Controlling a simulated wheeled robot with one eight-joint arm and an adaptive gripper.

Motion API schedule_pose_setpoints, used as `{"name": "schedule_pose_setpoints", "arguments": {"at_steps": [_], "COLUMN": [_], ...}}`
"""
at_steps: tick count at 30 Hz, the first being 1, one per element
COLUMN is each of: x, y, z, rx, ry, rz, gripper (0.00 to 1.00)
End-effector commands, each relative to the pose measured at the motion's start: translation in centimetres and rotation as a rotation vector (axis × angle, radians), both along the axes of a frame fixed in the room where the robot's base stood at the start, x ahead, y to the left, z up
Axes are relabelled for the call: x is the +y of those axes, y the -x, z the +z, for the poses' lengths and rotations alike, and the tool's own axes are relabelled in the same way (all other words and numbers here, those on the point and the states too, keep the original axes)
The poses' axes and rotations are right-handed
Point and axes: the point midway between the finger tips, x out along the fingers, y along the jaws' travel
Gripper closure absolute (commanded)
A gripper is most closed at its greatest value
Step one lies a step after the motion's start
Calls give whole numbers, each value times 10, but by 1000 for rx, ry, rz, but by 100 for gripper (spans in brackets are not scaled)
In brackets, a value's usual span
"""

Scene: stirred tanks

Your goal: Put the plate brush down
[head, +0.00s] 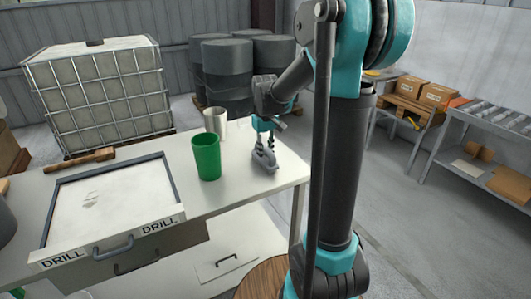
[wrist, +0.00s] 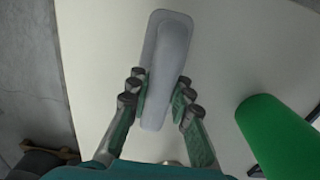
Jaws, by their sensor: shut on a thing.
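The plate brush (head: 264,161) is a pale grey, long, rounded piece at the right end of the white worktable (head: 235,192). My gripper (head: 264,141) points down over it, its fingers closed on the brush's two sides. In the wrist view, the brush (wrist: 168,55) lies lengthwise between the fingertips (wrist: 160,92), with its wide end reaching beyond them. The brush is at or just above the tabletop; I cannot tell whether it touches. The gripper hides part of it.
A green cup (head: 206,157) stands just left of the brush, with a metal cup (head: 215,122) behind it. An open drawer-like tray marked DRILL (head: 112,205) and a wooden-handled item (head: 86,160) are farther left. The table's right edge is close to the brush.

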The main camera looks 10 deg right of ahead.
Motion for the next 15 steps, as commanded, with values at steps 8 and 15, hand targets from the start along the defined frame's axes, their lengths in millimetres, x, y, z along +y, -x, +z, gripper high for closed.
{"name": "schedule_pose_setpoints", "arguments": {"at_steps": [8,15], "x": [0,0], "y": [0,0], "z": [-1,-2], "rx": [0,0], "ry": [0,0], "rz": [0,0], "gripper": [100,60]}}
